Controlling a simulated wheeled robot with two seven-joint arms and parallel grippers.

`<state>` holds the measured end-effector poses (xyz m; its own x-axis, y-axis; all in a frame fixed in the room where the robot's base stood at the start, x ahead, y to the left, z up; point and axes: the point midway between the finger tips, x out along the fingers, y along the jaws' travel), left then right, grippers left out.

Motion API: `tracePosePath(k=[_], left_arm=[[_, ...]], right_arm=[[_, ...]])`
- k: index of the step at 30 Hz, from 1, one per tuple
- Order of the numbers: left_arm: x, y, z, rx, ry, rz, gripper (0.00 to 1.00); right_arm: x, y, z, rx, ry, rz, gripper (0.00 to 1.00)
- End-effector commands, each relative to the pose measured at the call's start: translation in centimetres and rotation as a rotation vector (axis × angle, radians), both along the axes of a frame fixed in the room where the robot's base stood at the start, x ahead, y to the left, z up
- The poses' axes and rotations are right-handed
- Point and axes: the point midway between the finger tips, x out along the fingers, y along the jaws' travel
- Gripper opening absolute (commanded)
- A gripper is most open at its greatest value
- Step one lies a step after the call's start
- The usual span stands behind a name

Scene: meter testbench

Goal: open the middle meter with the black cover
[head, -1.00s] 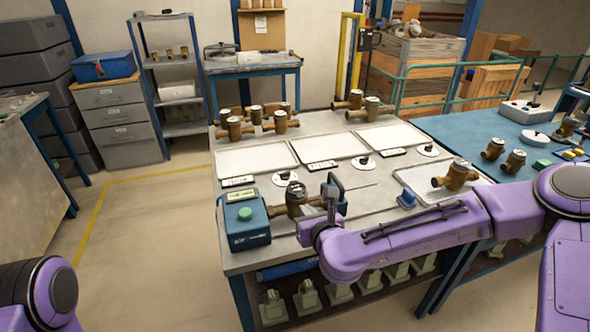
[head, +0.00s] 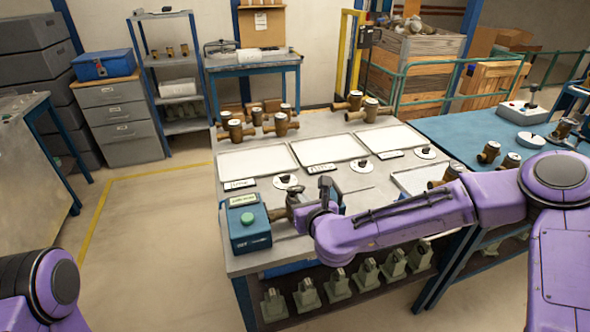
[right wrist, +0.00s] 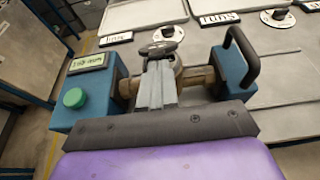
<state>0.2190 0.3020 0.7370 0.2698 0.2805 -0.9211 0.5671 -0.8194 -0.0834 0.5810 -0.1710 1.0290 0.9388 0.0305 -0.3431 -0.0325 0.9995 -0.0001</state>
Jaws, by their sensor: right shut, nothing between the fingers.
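The brass meter (right wrist: 198,78) with a dark cover sits on the test bench, clamped between a teal unit with a green button and a teal block with a black handle. In the head view, only its left pipe end (head: 279,213) shows clearly beside my right gripper (head: 322,190). In the right wrist view, my right gripper (right wrist: 156,75) is shut and empty, its fingers over the middle of the meter. The dark round cover (right wrist: 157,50) shows just beyond the fingertips; whether they touch it, and how far it is open, I cannot tell. My left gripper is out of view.
The teal unit (head: 245,227) stands left of the meter, and the handled block (right wrist: 235,65) is close on its right. White trays (head: 330,149) lie behind, with several brass meters (head: 280,124) further back. A blue table (head: 455,135) adjoins on the right.

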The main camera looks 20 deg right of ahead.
Motion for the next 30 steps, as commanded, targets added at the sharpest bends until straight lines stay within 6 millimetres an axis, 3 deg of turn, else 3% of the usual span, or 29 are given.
tracePosePath(k=[6, 30], left_arm=[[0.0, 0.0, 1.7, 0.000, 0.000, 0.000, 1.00], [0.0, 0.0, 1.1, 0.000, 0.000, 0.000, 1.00]], right_arm=[[0.6, 0.1, 1.4, 0.000, 0.000, 0.001, 0.00], [4.6, 0.2, 3.3, 0.000, 0.000, 0.001, 0.00]])
